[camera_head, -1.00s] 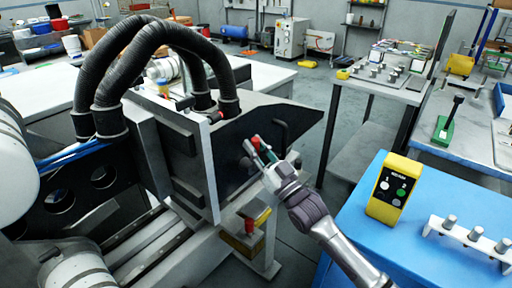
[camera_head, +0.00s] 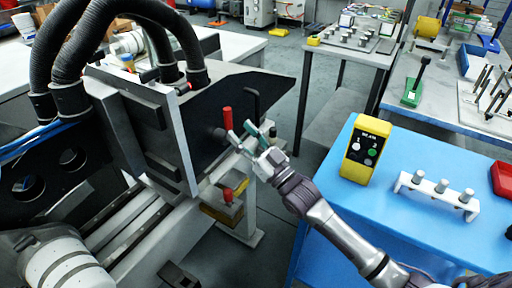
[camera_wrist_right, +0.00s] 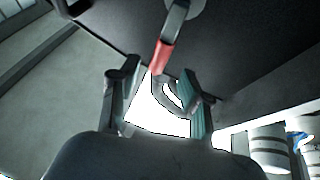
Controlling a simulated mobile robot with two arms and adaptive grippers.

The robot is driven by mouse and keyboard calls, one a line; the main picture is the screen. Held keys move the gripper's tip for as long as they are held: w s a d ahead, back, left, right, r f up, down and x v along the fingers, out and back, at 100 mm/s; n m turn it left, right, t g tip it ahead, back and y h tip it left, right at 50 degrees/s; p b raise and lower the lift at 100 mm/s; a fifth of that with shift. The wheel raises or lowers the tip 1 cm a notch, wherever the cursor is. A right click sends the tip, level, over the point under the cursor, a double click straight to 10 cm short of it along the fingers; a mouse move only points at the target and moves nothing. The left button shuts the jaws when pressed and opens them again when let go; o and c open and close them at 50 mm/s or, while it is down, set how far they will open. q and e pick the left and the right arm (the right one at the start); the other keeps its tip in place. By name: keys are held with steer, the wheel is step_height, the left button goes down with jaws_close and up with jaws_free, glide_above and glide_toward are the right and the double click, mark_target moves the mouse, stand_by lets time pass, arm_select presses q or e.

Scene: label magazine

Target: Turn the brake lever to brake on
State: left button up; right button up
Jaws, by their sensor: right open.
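The brake lever has a red grip (camera_head: 227,118) and stands roughly upright against the black side panel (camera_head: 205,110) of the machine. In the right wrist view its red grip (camera_wrist_right: 162,58) and grey hub (camera_wrist_right: 178,15) show at the top, beyond the fingertips. My right gripper (camera_head: 243,133) is open, just to the right of and below the red grip. The wrist view shows the two fingers (camera_wrist_right: 158,92) apart, with nothing clamped between them. Whether a finger touches the grip cannot be told. My left gripper is not in view.
A black bent handle (camera_head: 252,106) sits on the panel just right of the lever. A yellow block with a red knob (camera_head: 227,194) is below. A blue table (camera_head: 425,175) at right carries a yellow control box (camera_head: 366,148) and a pegged white rack (camera_head: 436,193).

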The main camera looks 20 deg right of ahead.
steer(key=v, duration=0.6)
steer(key=shift+a+f, duration=0.1)
